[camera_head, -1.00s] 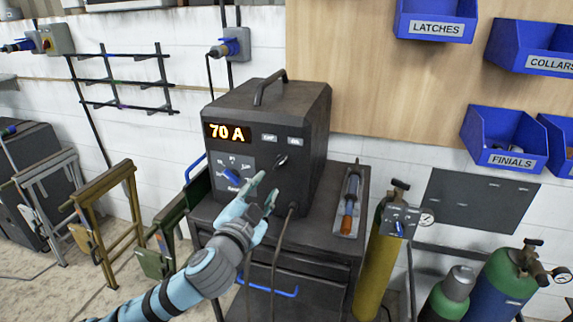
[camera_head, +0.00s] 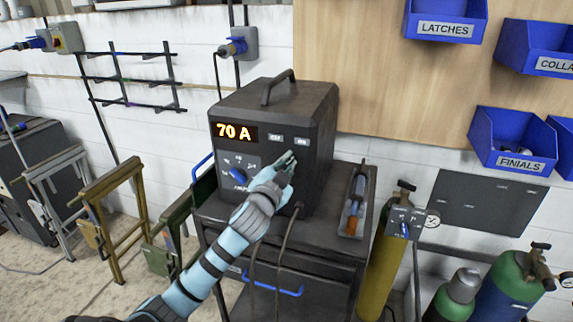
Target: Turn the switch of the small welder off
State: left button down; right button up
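The small welder (camera_head: 266,105) is a dark box with a carry handle on top, standing on a dark cart. Its lit display (camera_head: 233,132) reads 70 A. A blue-pointered dial (camera_head: 237,174) sits on a grey plate at the lower left of its front. My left gripper (camera_head: 289,158) is at the right part of the front, below two small labels. The switch seen there earlier is now hidden behind the fingers. The fingers look close together, but I cannot tell whether they are shut on the switch. My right gripper is not in view.
The cart top (camera_head: 324,200) holds a torch-like tool in a tray (camera_head: 355,203) right of the welder. A yellow gas cylinder (camera_head: 384,255) stands beside the cart. Cables hang below the welder's front. Metal frames (camera_head: 112,215) stand at the left.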

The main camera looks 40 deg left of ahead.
pick_arm(q)
jog(key=shift+n, duration=0.4)
jog(key=shift+s+a+f+n+b, duration=0.15)
jog(key=shift+n+b, duration=0.15)
jog(key=shift+n, duration=2.2)
jog(key=shift+a+r+n+b, duration=0.1)
jog(key=shift+a+n+b, duration=0.15)
jog(key=shift+n, duration=2.25)
jog(key=shift+s+a+f+n+b, duration=0.1)
jog(key=shift+n+b, duration=0.2)
jog(key=shift+n, duration=2.2)
